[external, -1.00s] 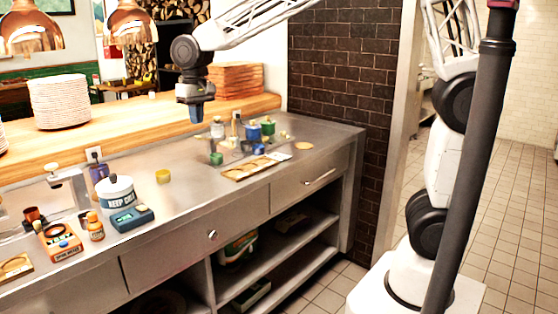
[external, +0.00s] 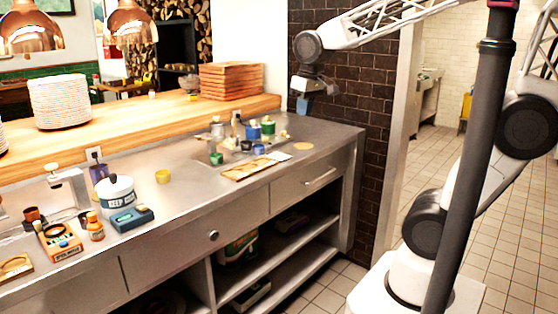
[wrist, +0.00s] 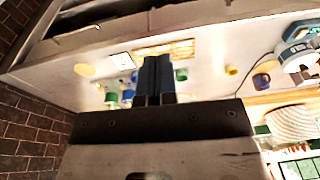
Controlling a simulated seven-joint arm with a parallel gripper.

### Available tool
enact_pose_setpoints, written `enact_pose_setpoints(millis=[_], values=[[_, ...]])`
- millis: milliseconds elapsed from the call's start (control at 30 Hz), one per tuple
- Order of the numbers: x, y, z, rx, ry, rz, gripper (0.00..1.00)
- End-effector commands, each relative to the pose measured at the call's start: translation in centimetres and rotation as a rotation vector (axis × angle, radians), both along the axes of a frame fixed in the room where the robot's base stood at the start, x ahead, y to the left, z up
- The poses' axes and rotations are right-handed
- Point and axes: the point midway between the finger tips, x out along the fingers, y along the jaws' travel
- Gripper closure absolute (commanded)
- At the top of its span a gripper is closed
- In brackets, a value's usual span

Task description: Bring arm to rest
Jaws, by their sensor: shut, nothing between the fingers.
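My gripper (external: 303,106) hangs in the air near the right end of the steel counter (external: 215,175), in front of the dark brick wall. Its blue fingers point down in the external view. In the wrist view the two blue fingers of my gripper (wrist: 154,76) lie together with nothing between them. My gripper is above the counter top and touches nothing that I can see.
Several small jars and cups, among them a green one (external: 253,131), stand on the counter beside a wooden board (external: 250,167). A white tub (external: 118,192) and small devices stand at left. The dark brick wall (external: 350,125) rises behind the gripper. Copper lamps (external: 130,22) hang at upper left.

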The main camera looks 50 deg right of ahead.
Motion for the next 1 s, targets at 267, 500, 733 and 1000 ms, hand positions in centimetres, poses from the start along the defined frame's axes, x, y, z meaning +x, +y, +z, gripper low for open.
enact_pose_setpoints(millis=[267, 500, 733, 1000], values=[[-6.7, -4.2, -2.0, -0.020, -0.047, -0.008, 1.00], [-10.6, -6.0, -3.8, -0.035, -0.072, -0.009, 1.00], [-11.7, -6.5, -4.3, -0.041, -0.079, -0.008, 1.00], [-11.6, -6.5, -4.3, -0.041, -0.079, -0.008, 1.00]])
